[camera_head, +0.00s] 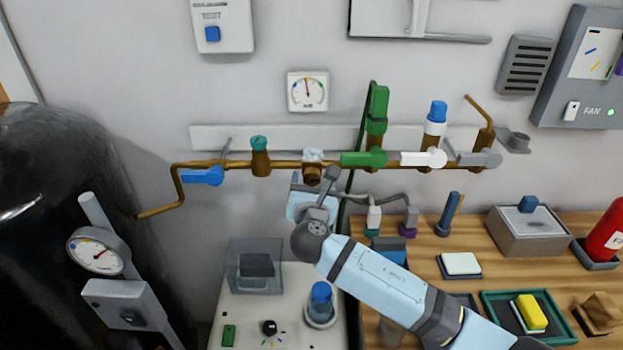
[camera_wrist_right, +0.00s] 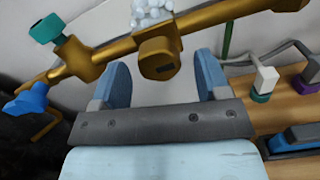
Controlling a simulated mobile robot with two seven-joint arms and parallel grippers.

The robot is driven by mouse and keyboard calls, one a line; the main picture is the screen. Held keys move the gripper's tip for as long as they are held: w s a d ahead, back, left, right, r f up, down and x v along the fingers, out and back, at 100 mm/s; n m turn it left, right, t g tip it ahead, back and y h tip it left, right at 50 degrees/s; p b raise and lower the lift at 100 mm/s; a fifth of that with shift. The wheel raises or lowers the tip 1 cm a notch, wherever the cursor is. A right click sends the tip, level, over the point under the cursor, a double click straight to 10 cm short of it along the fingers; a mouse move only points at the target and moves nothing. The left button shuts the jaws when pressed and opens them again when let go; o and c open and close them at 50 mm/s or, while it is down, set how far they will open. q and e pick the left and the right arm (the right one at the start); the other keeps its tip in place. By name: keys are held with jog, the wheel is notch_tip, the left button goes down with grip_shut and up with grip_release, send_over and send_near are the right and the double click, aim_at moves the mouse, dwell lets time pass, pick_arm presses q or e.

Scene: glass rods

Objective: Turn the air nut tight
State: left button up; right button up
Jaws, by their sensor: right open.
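The brass air nut (camera_head: 312,174) hangs at the middle of the brass pipe (camera_head: 225,164) on the wall. White bubbly foam (camera_head: 312,155) sits on the fitting just above it. In the right wrist view the nut (camera_wrist_right: 159,58) shows a dark rectangular mark on its face, and the foam (camera_wrist_right: 151,13) is at the top edge. My right gripper (camera_head: 314,181) is open and empty in front of and below the pipe. In the wrist view its two blue fingers (camera_wrist_right: 162,75) stand apart, one on each side below the nut, with no visible contact. My left gripper is not in view.
A blue-handled valve (camera_head: 203,175) and a teal-capped fitting (camera_head: 259,155) are left of the nut. Green (camera_head: 363,159) and white (camera_head: 424,158) valve handles are to its right. A gauge (camera_head: 307,91) hangs above. Below are a wooden bench (camera_head: 430,245) and a white unit with a blue-capped bottle (camera_head: 320,300).

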jog(key=shift+w, duration=1)
jog(key=c, duration=0.9)
